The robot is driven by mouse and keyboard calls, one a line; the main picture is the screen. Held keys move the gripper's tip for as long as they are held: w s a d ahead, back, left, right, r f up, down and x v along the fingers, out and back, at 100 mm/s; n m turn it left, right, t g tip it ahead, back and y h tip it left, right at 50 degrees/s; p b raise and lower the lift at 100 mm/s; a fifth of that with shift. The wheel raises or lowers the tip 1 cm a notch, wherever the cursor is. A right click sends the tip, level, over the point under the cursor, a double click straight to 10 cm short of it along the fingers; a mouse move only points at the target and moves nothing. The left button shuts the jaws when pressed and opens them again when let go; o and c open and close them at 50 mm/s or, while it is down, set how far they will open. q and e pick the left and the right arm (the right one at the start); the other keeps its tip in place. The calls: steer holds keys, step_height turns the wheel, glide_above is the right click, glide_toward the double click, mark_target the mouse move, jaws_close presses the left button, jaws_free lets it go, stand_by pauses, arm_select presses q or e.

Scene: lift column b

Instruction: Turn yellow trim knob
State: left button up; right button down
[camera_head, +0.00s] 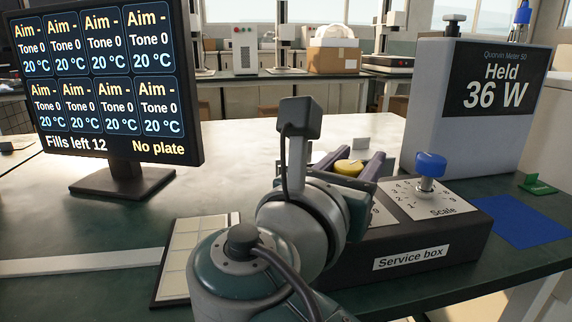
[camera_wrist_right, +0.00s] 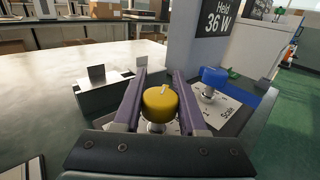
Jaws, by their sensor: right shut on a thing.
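The yellow trim knob (camera_wrist_right: 159,103) sits between the two purple fingers of my right gripper (camera_wrist_right: 158,96) in the right wrist view. The fingers are shut on its sides, and a pale mark shows on its top. In the head view the yellow knob (camera_head: 349,167) shows between the fingers of my right gripper (camera_head: 352,164), above the service box (camera_head: 411,257). My right arm hides much of the box's left part. My left gripper is not in view.
A blue knob (camera_head: 430,164) stands on the "Scale" dial plate to the right. Behind it is a grey meter (camera_head: 455,120) reading "Held 36 W". A monitor (camera_head: 105,85) stands at left. A pale tile tray (camera_head: 196,257) and blue mat (camera_head: 520,220) lie nearby.

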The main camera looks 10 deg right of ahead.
steer(key=shift+d+m+g+h, duration=0.1)
steer(key=shift+m+g+h, duration=0.3)
steer(key=c, duration=0.5)
jaws_free()
steer(key=shift+o, duration=0.2)
